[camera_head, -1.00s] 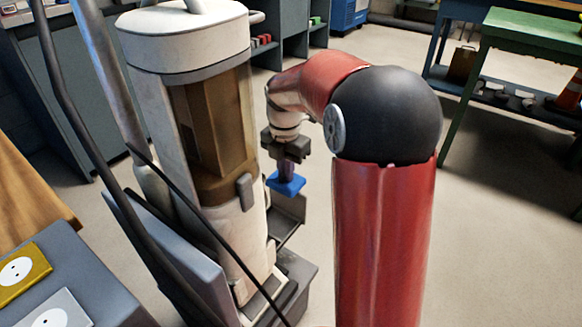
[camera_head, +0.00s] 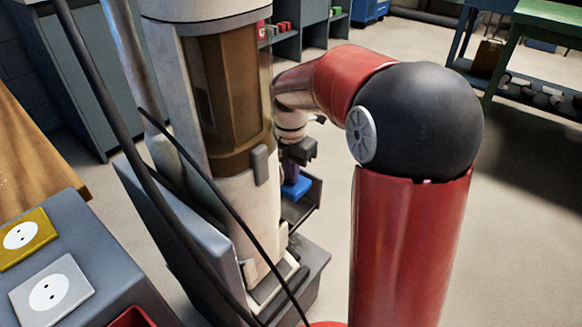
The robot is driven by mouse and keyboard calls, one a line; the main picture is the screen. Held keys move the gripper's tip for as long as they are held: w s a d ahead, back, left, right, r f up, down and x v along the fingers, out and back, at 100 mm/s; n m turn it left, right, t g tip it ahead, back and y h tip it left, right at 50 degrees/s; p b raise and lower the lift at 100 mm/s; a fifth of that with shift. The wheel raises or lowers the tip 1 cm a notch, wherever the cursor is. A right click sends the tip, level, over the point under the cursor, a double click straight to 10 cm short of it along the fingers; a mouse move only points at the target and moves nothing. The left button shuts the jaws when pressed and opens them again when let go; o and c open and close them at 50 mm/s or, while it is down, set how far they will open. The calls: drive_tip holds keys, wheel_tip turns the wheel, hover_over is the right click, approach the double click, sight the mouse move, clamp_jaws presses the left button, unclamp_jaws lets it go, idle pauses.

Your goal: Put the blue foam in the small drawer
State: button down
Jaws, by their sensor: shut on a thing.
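The blue foam (camera_head: 298,188) is a small bright blue piece, partly hidden behind the tall cream machine. My gripper (camera_head: 297,170) points down and is shut on it; the fingers are small and partly hidden. A dark grey open-topped box, which looks like the small drawer (camera_head: 313,204), sticks out from the right side of the machine. The foam shows over or just inside its opening; I cannot tell whether it touches the floor of the box.
The cream machine (camera_head: 233,210) with a brown window stands close left of my gripper. Dark hoses cross in front of it. A grey cabinet top with a yellow plate (camera_head: 22,236) and a white plate (camera_head: 50,292) is at lower left. Open floor lies to the right.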

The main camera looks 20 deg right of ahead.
drive_tip(key=shift+f+b, duration=2.05)
drive_tip(key=shift+f, duration=1.75)
drive_tip(key=c, duration=1.4)
unclamp_jaws()
drive_tip(key=shift+c, duration=0.2)
drive_tip(key=shift+r, duration=0.1)
wheel_tip(320, 180, up, 8)
drive_tip(key=shift+f+p, duration=0.25)
drive_tip(key=shift+p, duration=0.85)
drive_tip(key=shift+w+d+r+p, duration=0.35)
drive_tip(key=shift+r+p, duration=0.1)
drive_tip(key=shift+p, duration=0.1)
drive_tip(key=shift+w+d+r+p, duration=0.15)
drive_tip(key=shift+w+d+p, duration=0.05)
drive_tip(key=shift+d+p, duration=0.2)
drive_tip(key=r+p, duration=0.1)
drive_tip(key=d+r+p, duration=0.1)
drive_tip(key=r+p, duration=0.1)
drive_tip(key=w+r+p, duration=0.1)
drive_tip(key=r+p, duration=0.1)
drive_tip(key=shift+d, duration=0.2)
